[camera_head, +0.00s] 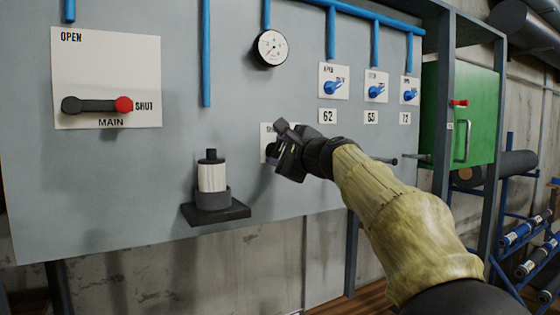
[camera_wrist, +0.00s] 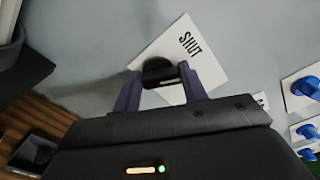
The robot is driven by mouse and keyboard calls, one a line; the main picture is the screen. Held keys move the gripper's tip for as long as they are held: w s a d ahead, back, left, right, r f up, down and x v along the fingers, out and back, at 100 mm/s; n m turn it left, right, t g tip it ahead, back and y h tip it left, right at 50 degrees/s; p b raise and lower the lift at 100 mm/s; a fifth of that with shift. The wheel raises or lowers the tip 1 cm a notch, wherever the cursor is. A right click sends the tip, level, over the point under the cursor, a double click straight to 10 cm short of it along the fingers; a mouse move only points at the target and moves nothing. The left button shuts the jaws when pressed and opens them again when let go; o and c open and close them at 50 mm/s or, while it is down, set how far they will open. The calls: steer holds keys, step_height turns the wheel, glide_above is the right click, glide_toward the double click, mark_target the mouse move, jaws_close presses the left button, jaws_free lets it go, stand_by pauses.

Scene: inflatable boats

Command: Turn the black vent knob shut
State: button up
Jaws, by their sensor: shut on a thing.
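The black vent knob (camera_wrist: 158,68) sits on a white plate (camera_wrist: 208,68) marked SHUT in the wrist view. My gripper (camera_wrist: 160,80) has one finger on each side of the knob and is shut on it. In the head view my gripper (camera_head: 287,150) reaches the panel from the right and hides the knob. Only the edge of the white plate (camera_head: 266,131) shows there. The knob's exact turn angle is hard to tell because the fingers and gripper body cover part of it.
A MAIN lever (camera_head: 95,105) with a red end at SHUT is at left. A black-topped white cylinder (camera_head: 212,176) stands on a small shelf (camera_head: 232,212) left of my gripper. A gauge (camera_head: 271,48), blue valves (camera_head: 334,88) and a green cabinet (camera_head: 480,115) are above and right.

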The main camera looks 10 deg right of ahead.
steer(key=n+b, duration=0.3)
steer(key=n, duration=0.2)
steer(key=shift+a, duration=0.1)
steer(key=shift+n, duration=0.4)
steer(key=o, duration=0.9)
steer(key=shift+o, duration=0.2)
steer(key=shift+s, duration=0.15)
steer(key=shift+s+f+b, duration=0.1)
steer(key=shift+s+b, duration=0.2)
steer(key=shift+b, duration=0.15)
steer(key=b+v, duration=0.6)
steer(key=v, duration=1)
steer(key=shift+s+b, duration=0.3)
steer(key=shift+b, duration=0.05)
